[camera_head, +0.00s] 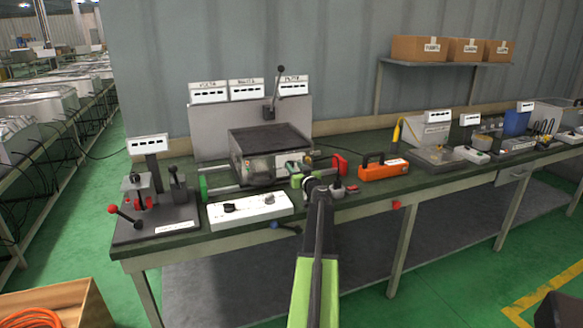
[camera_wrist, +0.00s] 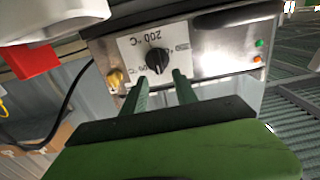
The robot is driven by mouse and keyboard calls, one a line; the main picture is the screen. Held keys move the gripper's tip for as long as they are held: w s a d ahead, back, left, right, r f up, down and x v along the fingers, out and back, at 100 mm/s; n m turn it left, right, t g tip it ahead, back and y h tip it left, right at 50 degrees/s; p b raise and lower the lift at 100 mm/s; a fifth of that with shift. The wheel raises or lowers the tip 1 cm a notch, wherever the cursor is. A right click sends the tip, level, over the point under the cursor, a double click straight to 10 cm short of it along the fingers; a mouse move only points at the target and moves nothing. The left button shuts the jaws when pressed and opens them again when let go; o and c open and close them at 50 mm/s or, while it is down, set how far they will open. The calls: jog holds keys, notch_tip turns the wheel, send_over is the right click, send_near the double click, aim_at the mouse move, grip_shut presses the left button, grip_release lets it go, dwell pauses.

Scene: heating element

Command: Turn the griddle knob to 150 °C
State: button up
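The griddle (camera_head: 270,142) is a dark-topped metal box on the workbench in the head view. Its black round knob (camera_wrist: 157,60) sits on a white dial plate (camera_wrist: 130,48) in the wrist view. The plate reads "200 °C" above the knob in the picture; other marks are too small to read. I cannot tell the knob's exact setting. My gripper (camera_wrist: 161,77) is open, its two green fingers pointing at the panel with tips on either side of the knob's lower edge. I cannot tell whether they touch it. In the head view my gripper (camera_head: 306,182) is at the griddle's front right.
A brass fitting (camera_wrist: 114,78), a dark handle (camera_wrist: 236,15) and small green and orange lights (camera_wrist: 259,51) are near the knob. A white box (camera_head: 250,209) lies in front of the griddle. An orange tool (camera_head: 384,170) stands to its right, a lever device (camera_head: 155,208) to its left.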

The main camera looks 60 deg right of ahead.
jog(key=shift+x, duration=1.4)
grip_shut()
